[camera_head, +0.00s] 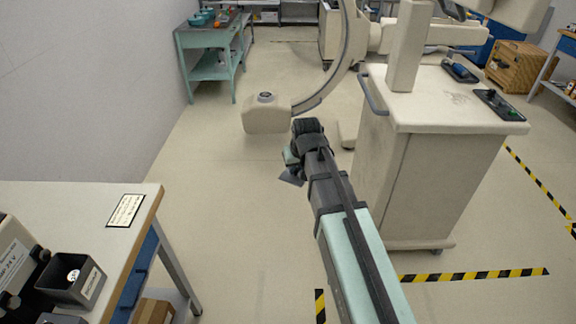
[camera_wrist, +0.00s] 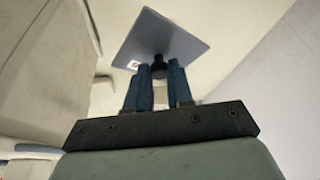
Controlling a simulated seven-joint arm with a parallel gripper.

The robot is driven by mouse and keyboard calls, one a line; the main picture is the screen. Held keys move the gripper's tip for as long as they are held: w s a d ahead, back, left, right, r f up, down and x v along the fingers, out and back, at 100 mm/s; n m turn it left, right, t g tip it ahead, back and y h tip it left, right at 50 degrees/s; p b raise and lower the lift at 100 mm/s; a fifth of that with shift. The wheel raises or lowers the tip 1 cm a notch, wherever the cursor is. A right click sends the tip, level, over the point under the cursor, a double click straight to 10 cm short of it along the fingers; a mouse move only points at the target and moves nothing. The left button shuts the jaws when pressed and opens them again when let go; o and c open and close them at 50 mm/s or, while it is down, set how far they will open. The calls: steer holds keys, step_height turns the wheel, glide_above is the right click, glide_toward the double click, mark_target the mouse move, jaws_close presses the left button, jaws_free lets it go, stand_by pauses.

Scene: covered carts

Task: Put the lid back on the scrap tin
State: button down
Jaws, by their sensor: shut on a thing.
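My gripper (camera_wrist: 160,72) is shut on the black knob of a flat grey square lid (camera_wrist: 168,35), which carries a small white label near one corner. In the head view the lid (camera_head: 291,178) shows as a small dark plate beside the end of my arm, above open floor; my fingers are hidden there. A dark grey open square box (camera_head: 72,292), which looks like the scrap tin, stands on the bench at lower left. It has a pale label on its side and a round white thing inside. The label is too small to read. The lid is well apart from the box.
The bench (camera_head: 92,200) has a flat label card (camera_head: 125,210) and bare top behind the box. A device (camera_head: 15,265) stands close left of it. A large white cart (camera_head: 440,160) stands right of my arm. A green table (camera_head: 208,65) is far back.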

steer(key=s+a+r+n+g+y, duration=0.1)
steer(key=s+a+r+n, duration=0.3)
steer(key=a, duration=0.6)
steer(key=s+a+r+n+g+y, duration=0.1)
steer(key=s+a+r+n, duration=0.25)
steer(key=s+a, duration=0.55)
steer(key=s+a+r+n+g+y, duration=0.1)
steer(key=s+a+r+n, duration=0.3)
steer(key=a, duration=0.8)
steer(key=s+a+r+n+g, duration=0.1)
steer(key=s+a+r+n, duration=0.3)
steer(key=s, duration=0.5)
steer(key=s+a+r+n+g+h, duration=0.1)
steer(key=s+a+r+n+g, duration=0.1)
steer(key=s+a+n, duration=0.4)
steer(key=s+a+r+n+g, duration=0.15)
steer(key=s+a+r, duration=0.35)
steer(key=s, duration=0.6)
step_height(320, 180, down, 8)
steer(key=a, duration=0.1)
steer(key=shift+r+n, duration=0.2)
steer(key=shift+n, duration=0.2)
steer(key=shift+w+f, duration=0.1)
steer(key=shift+f, duration=0.1)
steer(key=shift+c, duration=2.2)
jaws_free()
